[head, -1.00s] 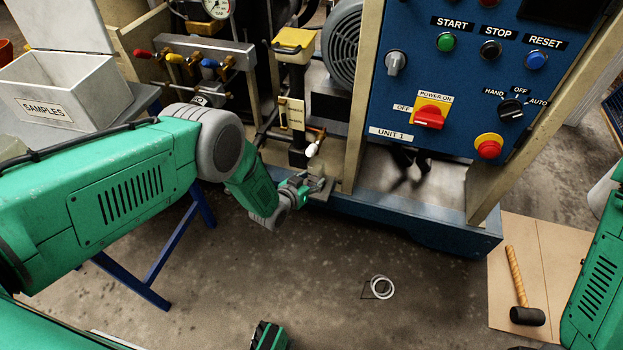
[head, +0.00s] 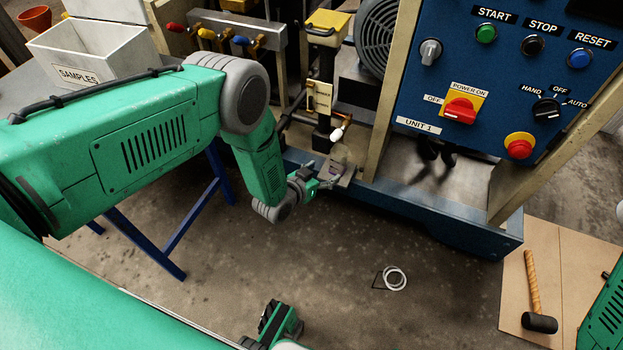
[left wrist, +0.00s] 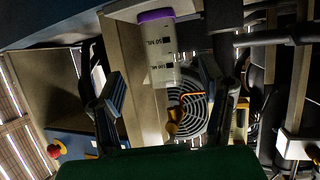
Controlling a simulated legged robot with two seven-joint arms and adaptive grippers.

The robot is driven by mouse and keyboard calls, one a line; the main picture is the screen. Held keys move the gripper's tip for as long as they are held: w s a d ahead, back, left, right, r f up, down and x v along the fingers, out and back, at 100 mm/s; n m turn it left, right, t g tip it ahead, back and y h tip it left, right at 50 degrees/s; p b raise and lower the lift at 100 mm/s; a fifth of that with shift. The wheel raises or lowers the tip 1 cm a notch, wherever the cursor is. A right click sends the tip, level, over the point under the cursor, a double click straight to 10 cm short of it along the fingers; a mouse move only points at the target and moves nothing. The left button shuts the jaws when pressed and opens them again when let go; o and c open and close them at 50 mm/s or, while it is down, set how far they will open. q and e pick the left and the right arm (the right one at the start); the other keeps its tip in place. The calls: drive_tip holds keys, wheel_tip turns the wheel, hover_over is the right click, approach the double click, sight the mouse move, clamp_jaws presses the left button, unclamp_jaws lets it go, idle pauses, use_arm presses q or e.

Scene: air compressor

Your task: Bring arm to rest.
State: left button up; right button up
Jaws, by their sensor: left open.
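A translucent bottle with a purple cap and "50 ML" print (left wrist: 160,48) shows between and beyond the fingers; contact cannot be told. In the head view a small clear shape (head: 341,156) beside the gripper may be this bottle. My left arm (head: 150,140) reaches across from the left.
The blue control panel (head: 500,75) and compressor base (head: 450,233) stand right of the gripper. A white SAMPLES box (head: 95,60) is on a blue-legged table behind my left arm. A white ring (head: 394,279) and a mallet (head: 536,300) lie below. Floor between is mostly clear.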

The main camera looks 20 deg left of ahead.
use_arm(q)
drive_tip(key=s+a+r+n+g+y, duration=0.1)
drive_tip(key=s+a+r+g, duration=0.25)
drive_tip(key=s, duration=0.95)
drive_tip(key=s+a+r+g+y, duration=0.25)
drive_tip(key=s+g, duration=0.25)
drive_tip(key=s, duration=0.7)
drive_tip(key=s+a+r+n+g+y, duration=0.1)
drive_tip(key=s+a+r+g, duration=0.25)
drive_tip(key=s, duration=0.95)
wheel_tip(320, 180, up, 16)
drive_tip(key=p, duration=1.8)
drive_tip(key=shift+w+r, duration=0.2)
drive_tip(key=shift+w, duration=0.15)
drive_tip(key=shift+w+h, duration=0.1)
drive_tip(key=shift+h, duration=0.15)
